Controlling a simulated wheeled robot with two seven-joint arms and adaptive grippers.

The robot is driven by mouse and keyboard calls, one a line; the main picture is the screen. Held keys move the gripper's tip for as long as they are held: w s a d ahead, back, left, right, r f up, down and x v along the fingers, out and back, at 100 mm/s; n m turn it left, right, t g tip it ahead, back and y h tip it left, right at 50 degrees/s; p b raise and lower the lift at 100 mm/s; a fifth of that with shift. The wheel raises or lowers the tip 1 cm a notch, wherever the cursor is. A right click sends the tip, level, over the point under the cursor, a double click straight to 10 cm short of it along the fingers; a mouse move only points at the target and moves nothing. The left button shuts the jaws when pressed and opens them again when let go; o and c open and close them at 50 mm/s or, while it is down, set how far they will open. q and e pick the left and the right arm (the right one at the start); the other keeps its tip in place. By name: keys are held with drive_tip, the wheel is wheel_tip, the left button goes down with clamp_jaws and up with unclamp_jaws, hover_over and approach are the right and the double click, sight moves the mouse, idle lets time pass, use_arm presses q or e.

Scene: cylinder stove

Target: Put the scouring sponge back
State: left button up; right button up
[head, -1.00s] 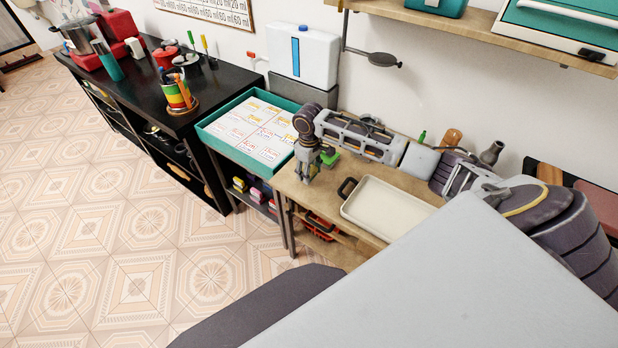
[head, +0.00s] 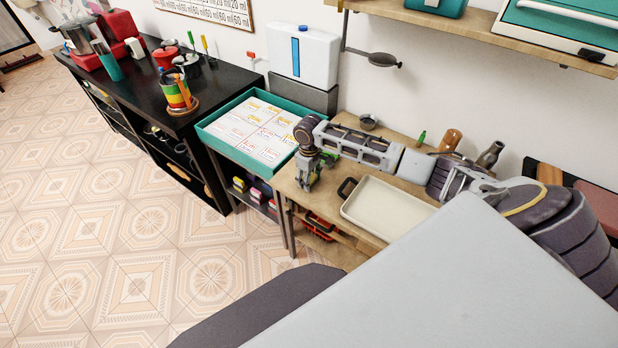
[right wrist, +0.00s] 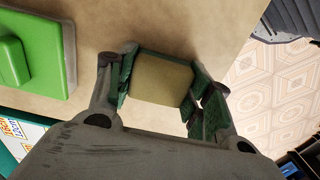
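The scouring sponge (right wrist: 161,80) shows in the right wrist view as a pale yellow block between the green-padded fingers of my right gripper (right wrist: 163,92). Both fingers are against its sides, so the gripper looks shut on it. The wooden table lies below; I cannot tell whether the sponge touches it. A green tray-like piece with a raised block (right wrist: 22,55) lies left of the gripper. In the head view my right gripper (head: 307,184) points down over the table's left end, and the sponge cannot be made out there. My left gripper is not in view.
A cream tray (head: 390,207) lies on the wooden table right of the gripper. A small metal pot (head: 368,122) stands behind my arm. A teal box of printed cards (head: 212,125) is to the left. The table's edge is close to the gripper.

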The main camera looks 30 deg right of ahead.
drive_tip(key=o, duration=0.5)
drive_tip(key=shift+c, duration=0.2)
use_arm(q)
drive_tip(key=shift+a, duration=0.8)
use_arm(e)
drive_tip(key=shift+r, duration=0.1)
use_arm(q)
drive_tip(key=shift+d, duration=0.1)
use_arm(e)
wheel_tip(320, 180, up, 12)
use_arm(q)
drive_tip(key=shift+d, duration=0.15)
